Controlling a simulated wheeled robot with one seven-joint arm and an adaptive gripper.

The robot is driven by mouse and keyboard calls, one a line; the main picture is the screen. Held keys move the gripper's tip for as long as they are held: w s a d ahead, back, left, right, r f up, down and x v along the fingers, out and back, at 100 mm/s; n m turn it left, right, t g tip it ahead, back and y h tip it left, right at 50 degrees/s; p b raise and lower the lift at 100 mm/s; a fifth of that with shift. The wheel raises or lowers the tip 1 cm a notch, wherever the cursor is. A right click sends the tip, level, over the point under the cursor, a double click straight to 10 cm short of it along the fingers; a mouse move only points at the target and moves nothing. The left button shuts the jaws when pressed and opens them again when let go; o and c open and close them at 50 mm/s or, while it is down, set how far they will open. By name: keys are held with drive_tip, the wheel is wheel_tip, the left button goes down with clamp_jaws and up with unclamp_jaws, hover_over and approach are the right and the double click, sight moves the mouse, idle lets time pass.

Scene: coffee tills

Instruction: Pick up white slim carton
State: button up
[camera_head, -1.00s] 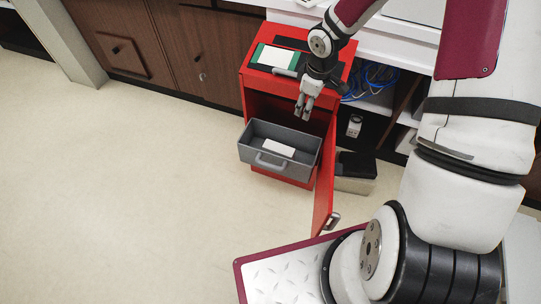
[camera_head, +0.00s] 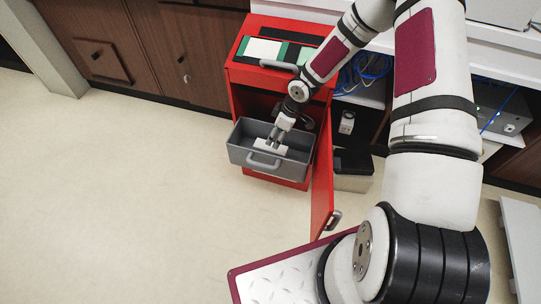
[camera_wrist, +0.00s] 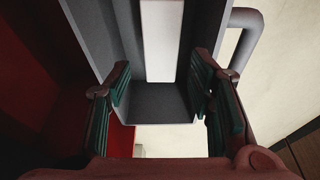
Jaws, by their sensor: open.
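The white slim carton (camera_head: 267,147) lies flat in the grey drawer (camera_head: 241,155), which is pulled out of the red cabinet (camera_head: 238,75). In the wrist view the carton (camera_wrist: 161,40) shows as a long white strip along the drawer floor, its far end cut off by the frame. My gripper (camera_head: 275,142) points down into the drawer, over the carton in the head view. In the wrist view my gripper (camera_wrist: 160,88) is open, its fingers apart on either side of the carton's line, with nothing between the pads.
A grey handle (camera_head: 262,162) is on the drawer's front. The open red door (camera_head: 321,180) stands to the right of the drawer. A dark-topped box (camera_head: 353,163) sits beyond it. The floor to the left is clear.

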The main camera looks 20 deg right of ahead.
sight(271, 149)
drive_tip(key=b+x, duration=0.1)
drive_tip(key=x, duration=0.2)
drive_tip(key=shift+f, duration=0.4)
drive_tip(key=shift+b+x, duration=1.55)
drive_tip(key=shift+x, duration=1.05)
drive_tip(key=shift+s+f, duration=0.1)
drive_tip(key=shift+f, duration=0.15)
drive_tip(key=shift+c, duration=0.5)
drive_tip(key=c, duration=0.9)
